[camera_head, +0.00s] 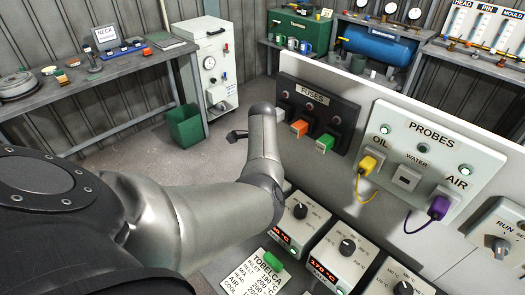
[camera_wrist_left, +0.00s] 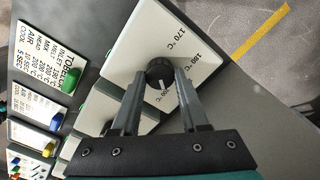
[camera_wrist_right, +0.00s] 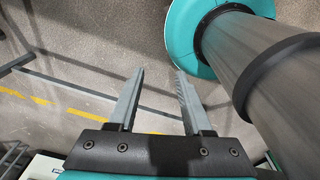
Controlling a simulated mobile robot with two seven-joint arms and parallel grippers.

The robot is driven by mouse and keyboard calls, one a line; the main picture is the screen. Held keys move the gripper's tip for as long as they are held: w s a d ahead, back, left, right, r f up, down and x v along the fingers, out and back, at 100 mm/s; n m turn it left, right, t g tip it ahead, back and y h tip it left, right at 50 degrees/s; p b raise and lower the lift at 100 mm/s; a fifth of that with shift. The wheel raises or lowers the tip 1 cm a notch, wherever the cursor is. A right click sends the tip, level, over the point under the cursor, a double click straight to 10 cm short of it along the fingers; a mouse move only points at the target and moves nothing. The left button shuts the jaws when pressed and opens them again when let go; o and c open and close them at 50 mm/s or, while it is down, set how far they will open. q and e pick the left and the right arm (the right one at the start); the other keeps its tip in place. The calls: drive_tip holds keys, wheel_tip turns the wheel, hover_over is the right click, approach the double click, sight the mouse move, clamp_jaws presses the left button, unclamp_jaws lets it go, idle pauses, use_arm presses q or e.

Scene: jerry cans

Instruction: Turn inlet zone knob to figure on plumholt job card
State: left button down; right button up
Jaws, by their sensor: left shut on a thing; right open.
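In the left wrist view my left gripper (camera_wrist_left: 159,78) is shut on a black knob (camera_wrist_left: 160,70). The knob sits on a white panel (camera_wrist_left: 130,55) marked 170 °C and 180 °C, with another marking partly covered by the fingers. In the head view my own arm hides this gripper and its grip. A TOBELCA job card (camera_head: 262,275) lies beside the knob boxes, and it also shows in the left wrist view (camera_wrist_left: 68,45). Other cards (camera_wrist_left: 32,95) are too small to read; I cannot tell which is plumholt. My right gripper (camera_wrist_right: 155,85) is open and empty above the floor.
Free knob boxes stand nearby, one with a lit display (camera_head: 287,240), one reading 170 °C (camera_head: 325,272). A FUSES panel (camera_head: 318,110) and a PROBES panel (camera_head: 430,150) with plugs and cables rise behind. A bench (camera_head: 110,85) and green bin (camera_head: 185,125) stand at left.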

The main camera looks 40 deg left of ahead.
use_arm(q)
drive_tip(key=shift+s+r+n+p, duration=0.15)
drive_tip(key=shift+n+p, duration=0.55)
drive_tip(key=shift+p, duration=0.75)
drive_tip(key=shift+n+p, duration=0.7)
drive_tip(key=shift+a+n+p, duration=0.1)
drive_tip(key=shift+n+p, duration=0.2)
drive_tip(key=shift+n, duration=0.5)
drive_tip(key=n+p, duration=0.1)
drive_tip(key=n, duration=0.3)
drive_tip(key=shift+n, duration=0.3)
drive_tip(key=n, duration=0.4)
drive_tip(key=shift+n, duration=0.3)
drive_tip(key=n, duration=0.4)
drive_tip(key=shift+n+p, duration=0.3)
drive_tip(key=shift+p, duration=0.1)
drive_tip(key=n, duration=0.9)
